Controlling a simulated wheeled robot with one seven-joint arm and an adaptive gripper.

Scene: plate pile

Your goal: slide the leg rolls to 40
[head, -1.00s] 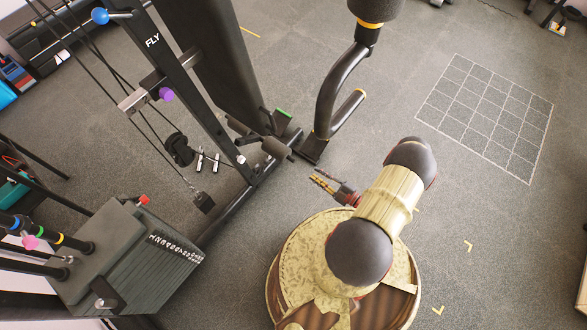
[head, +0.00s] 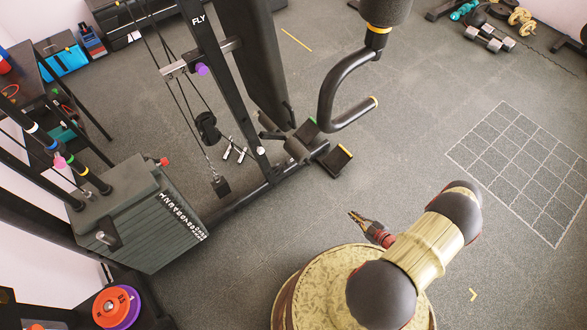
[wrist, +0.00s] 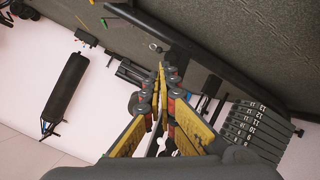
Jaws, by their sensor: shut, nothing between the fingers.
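My gripper (head: 352,213) is right of and nearer than the rolls, with a clear gap of floor between. In the wrist view, my gripper (wrist: 162,68) has its yellow fingers converging at the tips, shut and empty. I cannot make out the rolls for sure in the wrist view.
A curved black handle arm (head: 327,95) stands behind my gripper. The machine's weight stack (head: 150,220) is at left; numbered plates (wrist: 250,125) show in the wrist view. Coloured discs (head: 117,307) lie lower left. Floor right of the machine is open, with dumbbells (head: 490,38) far off.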

